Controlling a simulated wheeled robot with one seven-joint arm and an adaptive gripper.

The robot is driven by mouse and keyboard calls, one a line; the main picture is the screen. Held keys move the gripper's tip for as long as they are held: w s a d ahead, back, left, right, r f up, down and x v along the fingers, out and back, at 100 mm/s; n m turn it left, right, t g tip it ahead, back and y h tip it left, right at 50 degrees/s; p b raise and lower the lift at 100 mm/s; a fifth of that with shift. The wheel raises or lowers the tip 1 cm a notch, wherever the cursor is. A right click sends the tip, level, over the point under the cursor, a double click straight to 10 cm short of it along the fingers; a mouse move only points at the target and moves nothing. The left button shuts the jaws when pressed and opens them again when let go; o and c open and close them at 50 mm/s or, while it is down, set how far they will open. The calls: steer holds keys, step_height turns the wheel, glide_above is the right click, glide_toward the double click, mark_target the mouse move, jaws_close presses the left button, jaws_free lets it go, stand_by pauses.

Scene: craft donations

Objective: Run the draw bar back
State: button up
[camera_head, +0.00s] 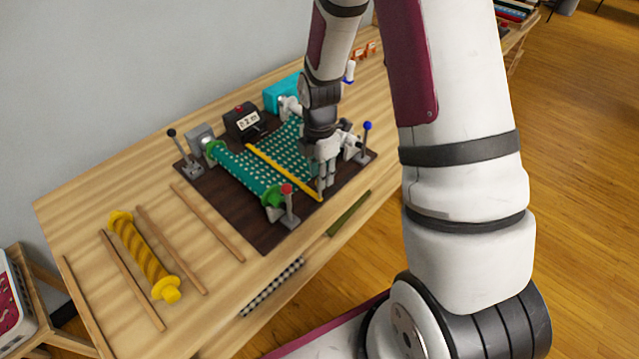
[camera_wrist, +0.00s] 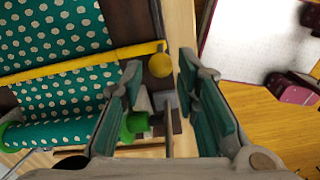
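The yellow draw bar (camera_head: 284,173) lies across teal dotted cloth (camera_head: 236,166) on a dark board (camera_head: 266,234). In the wrist view the bar (camera_wrist: 85,62) runs in from the left and ends in a round yellow knob (camera_wrist: 160,65). My gripper (camera_head: 326,190) is pointing down at the bar's near end. In the wrist view its two fingers (camera_wrist: 162,100) are apart, and the knob shows between their tips. I cannot tell whether a finger touches the knob. The cloth roll has a green end (camera_head: 272,196), partly behind the left finger in the wrist view.
A red-knobbed lever (camera_head: 288,206) stands close left of my gripper. A blue-knobbed lever (camera_head: 364,140) stands right, a black-knobbed lever (camera_head: 181,152) far left. A dark counter box (camera_head: 243,121) sits behind. A yellow roll (camera_head: 144,256) and wooden sticks lie on the left tabletop.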

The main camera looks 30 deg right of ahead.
step_height(320, 180, up, 7)
steer(key=shift+f, duration=0.15)
